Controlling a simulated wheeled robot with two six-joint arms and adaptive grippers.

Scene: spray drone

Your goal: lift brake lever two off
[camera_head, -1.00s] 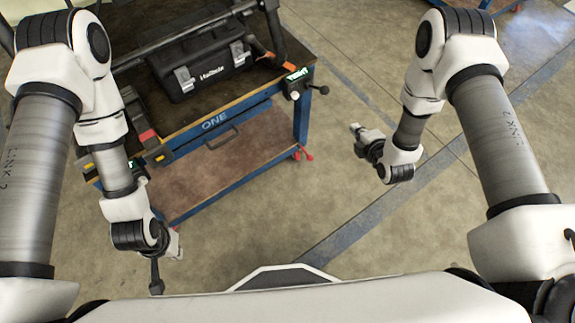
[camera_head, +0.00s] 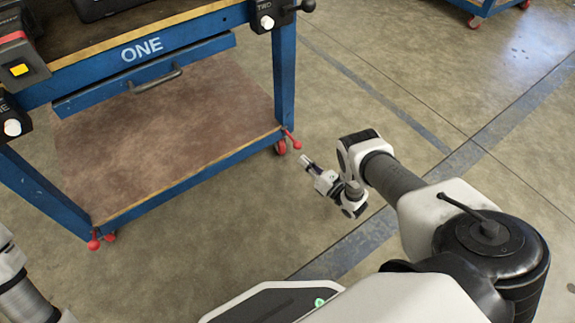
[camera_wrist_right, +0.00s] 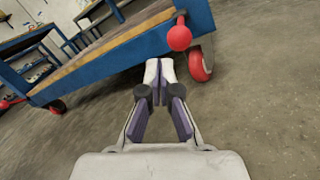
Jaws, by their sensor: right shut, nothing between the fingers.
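A red brake lever (camera_head: 291,137) with a ball end sticks out at the caster on the cart's front right leg. In the right wrist view its red ball (camera_wrist_right: 179,38) is large, just above and right of my fingertips. No label on it is readable; the "TWO" label is on a box above the same leg. My right gripper (camera_head: 306,159) is low by this caster, pointing at it, with a small apparent gap to the lever. Its fingers (camera_wrist_right: 157,64) are together and empty. Another red lever (camera_head: 93,243) is at the front left caster. My left gripper is out of view.
The blue cart marked ONE (camera_head: 142,48) has a brown lower shelf (camera_head: 160,140). The red caster wheel (camera_wrist_right: 200,62) lies beside the lever. A black box (camera_head: 268,18) marked TWO sits at the top right corner.

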